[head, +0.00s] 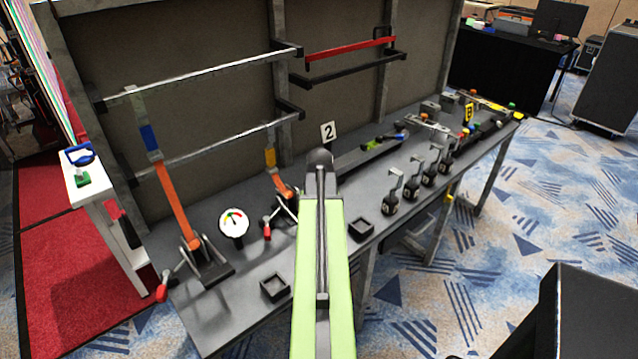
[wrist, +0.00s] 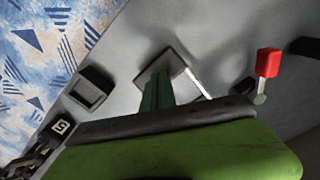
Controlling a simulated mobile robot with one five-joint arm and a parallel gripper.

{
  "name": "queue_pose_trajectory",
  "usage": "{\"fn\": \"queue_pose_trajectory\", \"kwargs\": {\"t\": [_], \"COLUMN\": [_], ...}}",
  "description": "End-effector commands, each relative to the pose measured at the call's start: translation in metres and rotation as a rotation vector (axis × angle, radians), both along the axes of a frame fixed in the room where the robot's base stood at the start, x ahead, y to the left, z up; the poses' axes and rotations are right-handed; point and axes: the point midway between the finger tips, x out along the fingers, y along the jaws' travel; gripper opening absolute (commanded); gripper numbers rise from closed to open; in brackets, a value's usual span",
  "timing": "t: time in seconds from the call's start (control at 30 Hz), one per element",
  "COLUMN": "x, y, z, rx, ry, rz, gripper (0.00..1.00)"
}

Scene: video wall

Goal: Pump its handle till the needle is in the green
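A round white gauge (head: 233,222) with red and green marks stands on the grey bench; its needle is too small to read surely. Left of it is a lever device (head: 190,225) with a tall orange handle, blue-banded, leaning up left. Right of it a second orange-levered device (head: 282,190) is partly behind my green arm. Red-tipped cranks, one by each device, show at the left crank (head: 162,291) and the nearer-middle crank (head: 267,231). In the wrist view a red-tipped crank (wrist: 268,63) is at right. My gripper (wrist: 157,95) seems partly in view; its fingers are unclear.
A tall panel with rails (head: 200,75) stands behind. A dark box (head: 575,315) is at lower right.

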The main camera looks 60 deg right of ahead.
Motion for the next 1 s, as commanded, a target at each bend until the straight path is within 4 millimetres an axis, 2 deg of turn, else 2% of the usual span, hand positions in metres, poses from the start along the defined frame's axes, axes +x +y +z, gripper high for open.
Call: {"fn": "queue_pose_trajectory", "kwargs": {"t": [0.03, 0.17, 0.73, 1.0], "x": [0.000, 0.000, 0.000, 0.000], "y": [0.000, 0.000, 0.000, 0.000], "z": [-0.005, 0.005, 0.097, 0.096], "rx": [0.001, 0.001, 0.001, 0.001], "ry": [0.001, 0.001, 0.001, 0.001], "rz": [0.000, 0.000, 0.000, 0.001], "gripper": [0.00, 0.00, 0.00, 0.00]}}
